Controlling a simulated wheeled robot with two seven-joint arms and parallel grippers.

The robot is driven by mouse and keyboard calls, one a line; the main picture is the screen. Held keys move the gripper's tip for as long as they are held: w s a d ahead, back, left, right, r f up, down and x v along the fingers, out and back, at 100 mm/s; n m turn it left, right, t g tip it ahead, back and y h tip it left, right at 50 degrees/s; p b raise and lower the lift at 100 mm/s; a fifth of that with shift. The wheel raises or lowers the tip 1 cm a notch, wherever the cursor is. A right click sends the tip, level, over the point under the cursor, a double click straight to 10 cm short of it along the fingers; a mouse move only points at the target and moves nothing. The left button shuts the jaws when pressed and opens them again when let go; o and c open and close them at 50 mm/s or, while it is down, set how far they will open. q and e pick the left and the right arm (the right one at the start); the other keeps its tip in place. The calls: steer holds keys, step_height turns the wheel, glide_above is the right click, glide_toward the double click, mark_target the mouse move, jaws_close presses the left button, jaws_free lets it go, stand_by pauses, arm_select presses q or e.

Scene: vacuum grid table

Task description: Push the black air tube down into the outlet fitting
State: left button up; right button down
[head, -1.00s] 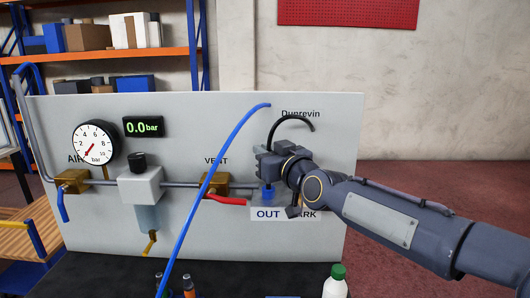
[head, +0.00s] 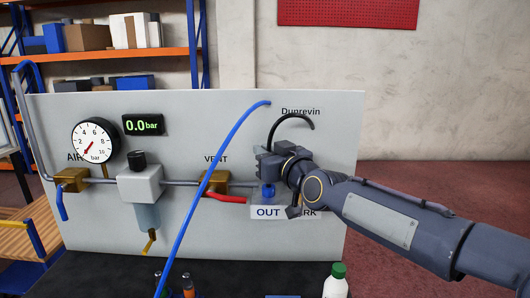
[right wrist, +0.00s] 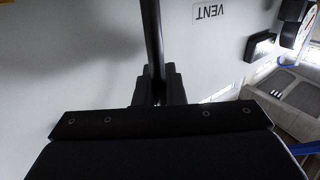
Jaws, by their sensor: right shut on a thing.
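The black air tube (head: 290,118) arcs up from my right gripper (head: 264,165) and bends over to the right in front of the panel. My right gripper is shut on the tube, just above the blue outlet fitting (head: 267,190) over the "OUT" label (head: 267,212). The right wrist view shows the tube (right wrist: 151,40) running between the two dark fingers (right wrist: 154,88). The fingers hide the tube's lower end, so I cannot tell how far it sits in the fitting. My left gripper is out of view.
A blue tube (head: 222,155) crosses the grey panel (head: 100,225) left of my gripper. The red vent lever (head: 227,198) lies close to the left of the fitting. The digital display (head: 143,126) reads 0.0 bar. A green-capped bottle (head: 336,285) stands below right.

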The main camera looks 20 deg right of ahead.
steer(key=shift+f, duration=0.2)
steer(key=c, duration=1.4)
jaws_free()
steer(key=shift+c, duration=0.2)
steer(key=shift+s+d+f+b, duration=0.1)
steer(key=shift+s+d+b, duration=0.05)
steer(key=shift+s+b, duration=0.35)
steer(key=s+d+f+m+g+p, duration=0.1)
steer(key=s+f+g, duration=0.3)
steer(key=s+f, duration=0.3)
steer(key=s+d+f+m+g+p, duration=0.1)
steer(key=s+f+g, duration=0.3)
steer(key=s, duration=1.2)
steer(key=s+d+f+m+g+h+p, duration=0.1)
steer(key=s+d+f+m+g+p, duration=0.1)
steer(key=s+f, duration=1)
steer(key=shift+s+m+g+p, duration=0.2)
steer(key=shift+m+g+p, duration=0.3)
steer(key=shift+g, duration=0.4)
